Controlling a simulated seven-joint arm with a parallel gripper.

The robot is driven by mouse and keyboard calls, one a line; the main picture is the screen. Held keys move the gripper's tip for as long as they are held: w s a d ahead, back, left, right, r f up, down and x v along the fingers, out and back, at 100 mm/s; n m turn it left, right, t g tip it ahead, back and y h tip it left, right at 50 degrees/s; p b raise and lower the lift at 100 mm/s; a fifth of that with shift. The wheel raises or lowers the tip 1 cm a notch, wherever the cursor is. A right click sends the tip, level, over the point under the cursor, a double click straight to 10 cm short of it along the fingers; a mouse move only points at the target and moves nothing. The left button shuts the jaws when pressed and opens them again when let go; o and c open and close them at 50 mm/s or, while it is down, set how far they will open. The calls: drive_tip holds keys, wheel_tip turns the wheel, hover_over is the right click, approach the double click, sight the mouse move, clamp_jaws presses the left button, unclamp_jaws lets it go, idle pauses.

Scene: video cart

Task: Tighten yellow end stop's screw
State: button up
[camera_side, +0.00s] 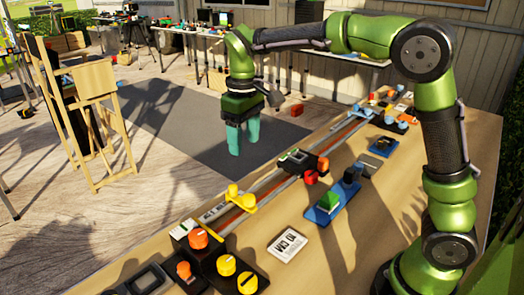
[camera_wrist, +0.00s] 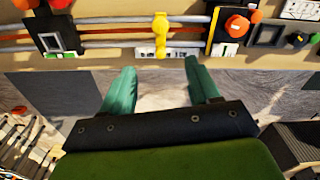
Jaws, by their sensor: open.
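The yellow end stop (camera_side: 240,200) sits across the rails near the front end of the track in the side view, with a rounded yellow knob on top. It also shows in the wrist view (camera_wrist: 160,36), upright across the rails at top centre. My gripper (camera_side: 240,136) is open and empty, with teal fingers pointing down. It hangs in the air past the table's far edge, apart from the end stop. In the wrist view its fingertips (camera_wrist: 160,68) are spread below the end stop, with nothing between them. The screw itself is too small to make out.
A dark cart (camera_side: 302,162) with red parts sits farther along the rails (camera_side: 270,187). A black box with orange and yellow knobs (camera_side: 227,265) stands at the rails' front end. A blue tray with a green block (camera_side: 328,203) and a white card (camera_side: 287,243) lie on the table.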

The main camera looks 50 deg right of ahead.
approach(248, 197)
drive_tip(key=shift+n, duration=0.3)
wheel_tip(248, 197, down, 9)
drive_tip(key=shift+w+r, duration=0.15)
drive_tip(key=shift+w, duration=0.05)
drive_tip(key=c, duration=1)
drive_tip(key=shift+c, duration=0.2)
